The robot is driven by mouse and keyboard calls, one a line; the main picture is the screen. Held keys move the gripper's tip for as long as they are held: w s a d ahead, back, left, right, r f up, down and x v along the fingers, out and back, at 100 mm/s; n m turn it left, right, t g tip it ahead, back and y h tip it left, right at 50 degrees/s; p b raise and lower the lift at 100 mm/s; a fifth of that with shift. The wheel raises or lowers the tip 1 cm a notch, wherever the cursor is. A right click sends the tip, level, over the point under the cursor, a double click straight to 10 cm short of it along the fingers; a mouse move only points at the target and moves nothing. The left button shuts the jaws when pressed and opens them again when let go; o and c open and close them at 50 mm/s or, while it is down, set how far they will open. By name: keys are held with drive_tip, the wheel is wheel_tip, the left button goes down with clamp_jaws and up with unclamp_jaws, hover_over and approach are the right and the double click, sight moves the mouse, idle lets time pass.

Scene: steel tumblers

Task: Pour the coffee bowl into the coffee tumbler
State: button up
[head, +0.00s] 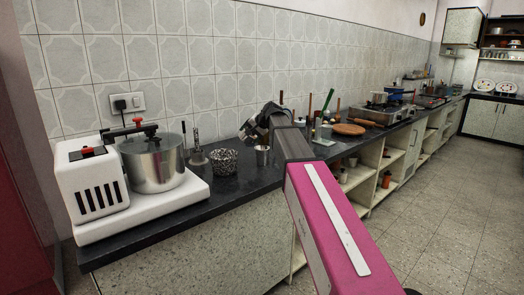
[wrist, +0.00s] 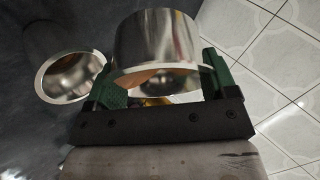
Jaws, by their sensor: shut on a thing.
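My gripper (head: 254,126) is above the counter near the wall in the head view. In the wrist view its green fingers (wrist: 165,75) are shut on a shiny round steel vessel, which I take as the coffee bowl (wrist: 155,38). The bowl looks tilted, and a brownish patch shows at its near edge; I cannot tell if that is coffee or a reflection. A steel tumbler (head: 262,155) stands upright on the counter just below my gripper.
A speckled round container (head: 223,161) stands left of the tumbler. A white machine with a steel pot (head: 152,165) is at the counter's left end. A round wooden board (head: 349,129) and several utensils lie to the right. Tiled wall behind is close.

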drive_tip(key=shift+s+d+r+m+t+y, duration=0.1)
drive_tip(key=shift+d+r+m+t+y, duration=0.1)
drive_tip(key=shift+y, duration=0.4)
drive_tip(key=shift+d+r+m+t+y, duration=0.1)
drive_tip(key=shift+d+r+t+y, duration=0.1)
drive_tip(key=shift+y, duration=0.4)
idle(0.7)
drive_tip(key=shift+d+f+y, duration=0.25)
drive_tip(key=shift+f+y, duration=0.35)
drive_tip(key=shift+y, duration=0.1)
idle(0.6)
drive_tip(key=shift+d+r+m+t+y+p, duration=0.15)
drive_tip(key=shift+d+m+t+y+p, duration=0.15)
drive_tip(key=shift+m+t+y+p, duration=0.3)
idle(0.8)
drive_tip(key=shift+s+d+r+t+y, duration=0.1)
drive_tip(key=shift+s+d+t+y, duration=0.15)
drive_tip(key=shift+d+y, duration=0.5)
idle(0.6)
drive_tip(key=shift+d+r+m+t+y, duration=0.1)
drive_tip(key=shift+m+t+y, duration=0.2)
drive_tip(key=shift+t+y, duration=0.05)
idle(0.4)
drive_tip(key=shift+w+a+n+g+h, duration=0.2)
drive_tip(key=shift+a+n+g+h, duration=0.2)
drive_tip(key=shift+a+g+h, duration=0.35)
drive_tip(key=shift+a+f+h, duration=0.25)
drive_tip(key=shift+a+h, duration=0.05)
drive_tip(key=shift+h, duration=0.25)
